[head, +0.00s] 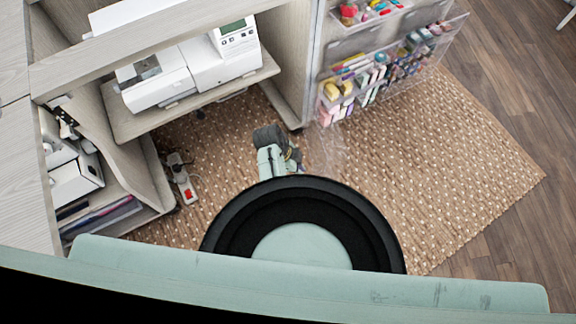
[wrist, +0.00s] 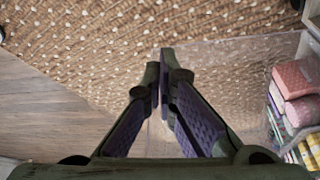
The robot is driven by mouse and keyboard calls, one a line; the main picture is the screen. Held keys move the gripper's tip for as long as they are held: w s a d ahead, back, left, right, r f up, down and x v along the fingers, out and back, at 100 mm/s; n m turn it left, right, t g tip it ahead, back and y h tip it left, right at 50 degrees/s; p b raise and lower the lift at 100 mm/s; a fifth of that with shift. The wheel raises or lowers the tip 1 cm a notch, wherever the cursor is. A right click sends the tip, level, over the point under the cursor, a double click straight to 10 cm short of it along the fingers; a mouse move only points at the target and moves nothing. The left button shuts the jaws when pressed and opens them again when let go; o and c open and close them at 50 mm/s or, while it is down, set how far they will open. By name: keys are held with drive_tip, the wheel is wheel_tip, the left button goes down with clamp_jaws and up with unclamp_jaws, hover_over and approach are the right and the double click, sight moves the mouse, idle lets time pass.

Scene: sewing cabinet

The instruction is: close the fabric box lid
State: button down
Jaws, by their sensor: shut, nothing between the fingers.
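The fabric box (head: 335,112) is the lowest clear bin on the open cabinet door, holding folded fabrics. In the wrist view its clear wall and pink, yellow and striped fabrics (wrist: 298,80) show at the right edge. A clear panel, which looks like its lid (wrist: 235,75), extends from the box over the mat, so the lid appears open. It is faint in the head view (head: 328,150). My gripper (wrist: 160,72) is shut and empty, its fingertips at the panel's left part; I cannot tell whether they touch. In the head view my own body partly hides the arm.
More clear door bins (head: 395,65) with sewing supplies sit above and beside the box. A white sewing machine (head: 190,70) stands on a cabinet shelf to the left. A power strip (head: 183,180) lies on the woven mat (head: 470,170). The mat right of the door is clear.

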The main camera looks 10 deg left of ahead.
drive_tip(key=shift+d, duration=0.55)
drive_tip(key=shift+d, duration=0.1)
